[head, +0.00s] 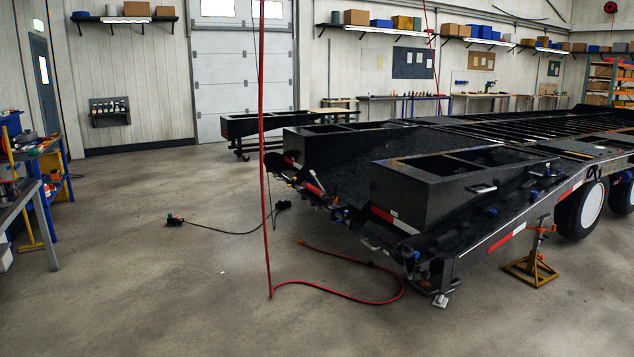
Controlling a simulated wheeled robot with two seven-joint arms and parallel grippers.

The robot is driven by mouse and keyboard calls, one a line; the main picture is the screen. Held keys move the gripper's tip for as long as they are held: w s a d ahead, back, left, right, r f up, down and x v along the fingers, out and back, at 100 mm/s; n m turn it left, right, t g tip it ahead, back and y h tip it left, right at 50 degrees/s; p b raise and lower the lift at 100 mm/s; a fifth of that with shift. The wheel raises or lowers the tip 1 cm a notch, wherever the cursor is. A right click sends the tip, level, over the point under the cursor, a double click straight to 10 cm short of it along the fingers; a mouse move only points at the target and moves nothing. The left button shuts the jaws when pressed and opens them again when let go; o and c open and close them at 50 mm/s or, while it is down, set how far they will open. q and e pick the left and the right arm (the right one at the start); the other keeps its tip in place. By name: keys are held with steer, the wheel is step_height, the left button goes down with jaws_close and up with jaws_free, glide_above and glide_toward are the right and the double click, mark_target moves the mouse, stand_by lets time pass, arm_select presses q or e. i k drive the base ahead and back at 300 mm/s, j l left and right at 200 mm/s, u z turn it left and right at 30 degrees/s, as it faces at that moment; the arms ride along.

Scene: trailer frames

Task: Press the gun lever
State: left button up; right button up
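No gun lever can be made out for certain. A small dark tool with a green part (175,219) lies on the floor left of centre, too small to tell what it is. A black cable (225,230) runs from it to a dark item (283,206) near the trailer's front. A red hose (264,150) hangs from above, reaches the floor and loops right, with an orange end (301,241) on the floor. Neither of my grippers is in view.
A black trailer frame (430,205) fills the right side, with a yellow jack stand (531,268) beside it. A workbench (22,205) stands at the left edge. Shelves line the back wall around a roller door (243,95). The floor at left and in front is mostly clear.

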mark_target(314, 174)
steer(key=i+u, duration=0.15)
steer(key=i, duration=4.55)
steer(key=i+l+u, duration=0.1)
steer(key=i, duration=1.4)
steer(key=i+l, duration=0.15)
steer(key=i, duration=1.4)
